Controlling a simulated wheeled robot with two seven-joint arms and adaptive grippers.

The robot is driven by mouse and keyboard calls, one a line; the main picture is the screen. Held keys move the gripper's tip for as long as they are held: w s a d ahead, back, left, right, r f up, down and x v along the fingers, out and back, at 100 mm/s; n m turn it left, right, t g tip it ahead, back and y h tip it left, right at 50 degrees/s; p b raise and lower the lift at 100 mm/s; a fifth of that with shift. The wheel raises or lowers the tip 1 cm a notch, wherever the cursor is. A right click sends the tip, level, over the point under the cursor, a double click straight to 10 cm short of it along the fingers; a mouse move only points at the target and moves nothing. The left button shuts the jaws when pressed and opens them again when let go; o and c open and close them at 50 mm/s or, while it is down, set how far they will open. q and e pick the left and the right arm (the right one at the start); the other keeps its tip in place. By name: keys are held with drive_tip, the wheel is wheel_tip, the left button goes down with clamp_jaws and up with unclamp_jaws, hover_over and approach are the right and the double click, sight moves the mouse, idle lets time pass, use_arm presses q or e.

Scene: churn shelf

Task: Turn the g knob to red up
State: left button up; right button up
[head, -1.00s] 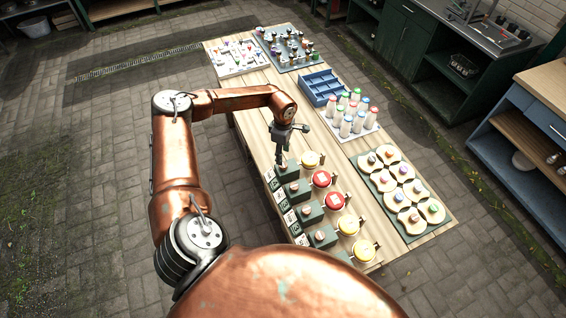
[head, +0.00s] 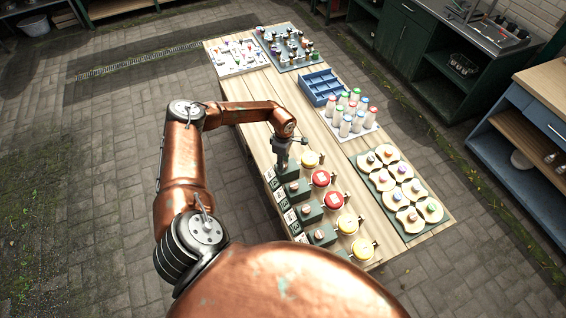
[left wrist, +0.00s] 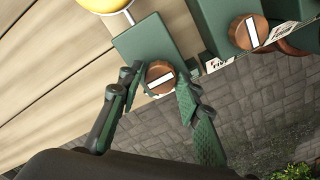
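Green boxes with round copper knobs stand in a row on the wooden table (head: 262,130). Each has a disc on its right: yellow at the far end (head: 310,159), then red (head: 320,178), red (head: 334,200) and yellow ones. My left gripper (head: 281,164) is over the farthest box. In the left wrist view, a copper knob (left wrist: 160,77) with a white bar lies between the two fingertips of my left gripper (left wrist: 160,84). The fingers are apart, one on either side of it. I cannot tell whether they touch it. My right gripper is out of view.
A neighbouring knob (left wrist: 248,32) is close on the right in the wrist view. A blue divided tray (head: 320,86), white bottles (head: 346,124) and a grey board of bread-like pieces (head: 384,180) take up the table's right side.

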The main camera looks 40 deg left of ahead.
use_arm(q)
drive_tip(key=c, duration=0.7)
drive_tip(key=shift+c, duration=0.2)
drive_tip(key=shift+n, duration=0.3)
drive_tip(key=n, duration=0.2)
drive_tip(key=shift+n+b, duration=0.35)
drive_tip(key=shift+n, duration=0.05)
drive_tip(key=n, duration=0.4)
drive_tip(key=shift+n+b, duration=0.3)
drive_tip(key=shift+b, duration=0.05)
drive_tip(key=n, duration=0.5)
drive_tip(key=shift+w+r+n, duration=0.1)
drive_tip(key=shift+n, duration=2.3)
